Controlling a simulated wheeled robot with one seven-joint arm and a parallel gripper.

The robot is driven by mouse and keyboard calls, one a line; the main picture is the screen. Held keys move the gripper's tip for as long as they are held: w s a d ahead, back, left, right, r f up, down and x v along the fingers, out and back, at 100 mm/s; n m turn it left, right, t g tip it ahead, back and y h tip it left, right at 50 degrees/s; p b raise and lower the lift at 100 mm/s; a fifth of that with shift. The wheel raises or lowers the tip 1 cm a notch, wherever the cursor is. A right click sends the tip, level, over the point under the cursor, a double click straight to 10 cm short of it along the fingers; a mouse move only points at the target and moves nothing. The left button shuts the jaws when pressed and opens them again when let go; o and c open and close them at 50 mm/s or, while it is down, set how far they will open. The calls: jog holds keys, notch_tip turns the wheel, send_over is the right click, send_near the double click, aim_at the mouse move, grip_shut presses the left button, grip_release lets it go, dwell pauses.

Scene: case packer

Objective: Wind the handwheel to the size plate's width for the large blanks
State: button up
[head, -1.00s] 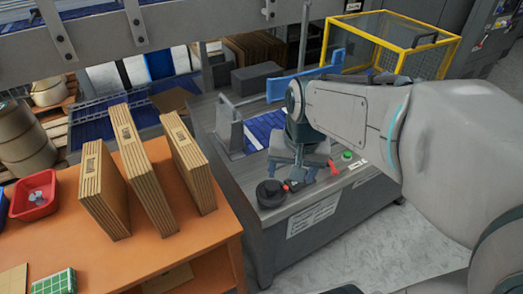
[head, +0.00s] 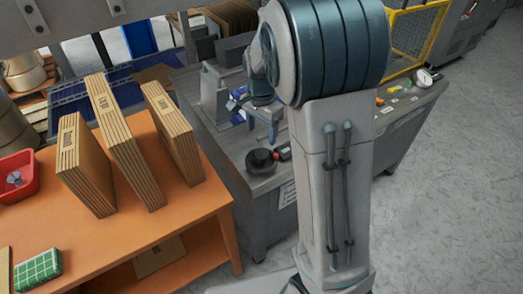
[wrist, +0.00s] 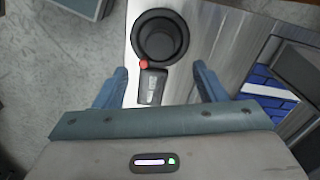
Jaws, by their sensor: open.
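The handwheel (head: 262,161) is a black round wheel on the grey machine top near its left front corner. It shows from above in the wrist view (wrist: 160,38), with a red knob (wrist: 144,64) at its rim. A small dark counter box (wrist: 152,87) lies beside it; its reading is too small to tell. My gripper (wrist: 160,84) is open and empty, its fingers apart on either side of the counter box, short of the wheel. In the head view my gripper (head: 262,112) is above and behind the wheel. A white plate (head: 287,195) on the machine front is mostly hidden by my arm.
An orange table (head: 205,220) at left holds upright stacks of cardboard blanks (head: 125,140), a red bin (head: 18,178) and a green box (head: 37,270). A grey block (head: 214,95) stands on the machine top. A yellow-framed guard (head: 415,40) is behind.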

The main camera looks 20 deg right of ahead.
aim_at(262, 153)
notch_tip(262, 153, down, 9)
jog(key=shift+r+b, duration=0.2)
jog(key=shift+b, duration=0.1)
jog(key=c, duration=1)
